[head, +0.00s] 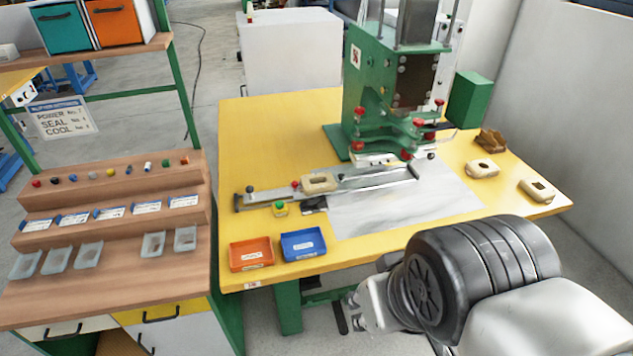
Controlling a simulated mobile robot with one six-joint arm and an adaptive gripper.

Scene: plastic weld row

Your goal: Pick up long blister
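Several translucent grey blister trays lie in a row on the lowest step of the wooden rack at the left. Three wider ones (57,261) are on the left, and two narrower ones (153,245) and (185,238) are on the right. I cannot tell which one is the long blister. My gripper (353,309) is at the lower middle, in front of the yellow table's front edge and well to the right of the blisters, touching none. It is small and seen from behind my arm, so its opening is unclear.
The yellow table (275,130) carries a green press (368,90), a sliding fixture (275,196), an orange bin (251,254) and a blue bin (303,244). Several tan fixtures (482,168) lie at its right. Labels and small coloured parts fill the rack's upper steps.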

